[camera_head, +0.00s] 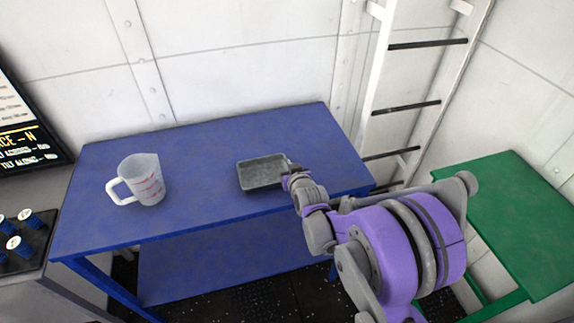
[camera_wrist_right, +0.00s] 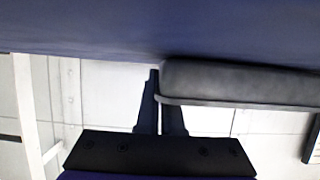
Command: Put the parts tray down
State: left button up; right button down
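The parts tray (camera_head: 262,186) is a small dark grey rectangular tray with a raised rim, seen at the front middle of the blue table (camera_head: 215,150). My right gripper (camera_head: 290,172) is at the tray's right end. In the right wrist view its two dark fingers (camera_wrist_right: 160,103) stand close on either side of the tray's end wall, shut on it. The tray (camera_wrist_right: 240,82) is level there and lies close against the blue tabletop (camera_wrist_right: 90,30). I cannot tell whether it touches the surface. My left gripper is not in view.
A clear measuring jug (camera_head: 147,180) with red marks stands on the table's left part. A green table (camera_head: 515,215) is at the right, and a ladder (camera_head: 415,95) leans at the wall. The tabletop between jug and tray is clear.

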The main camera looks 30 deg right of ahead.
jog(key=c, duration=1.1)
grip_release()
jog(key=shift+f, duration=0.1)
jog(key=shift+r, duration=0.2)
jog(key=p+v, duration=0.1)
jog(key=v, duration=1)
jog(key=shift+s+a+r, duration=0.1)
jog(key=shift+s, duration=0.15)
jog(key=s+a+f+n+g+y, duration=0.1)
jog(key=s+a+g, duration=0.1)
jog(key=s+a, duration=0.2)
jog(key=s+a+f+n+g+y, duration=0.1)
jog(key=s+a+g, duration=0.2)
jog(key=s, duration=0.6)
jog(key=s+a+f+g+y, duration=0.1)
jog(key=s+a+g, duration=0.2)
jog(key=s+a, duration=0.2)
jog(key=shift+s+a+f+n, duration=0.15)
jog(key=shift+s+n, duration=0.05)
jog(key=shift+s, duration=0.2)
jog(key=shift+s+a+f+n, duration=0.15)
jog(key=shift+s+f+n, duration=0.05)
jog(key=shift+s, duration=0.2)
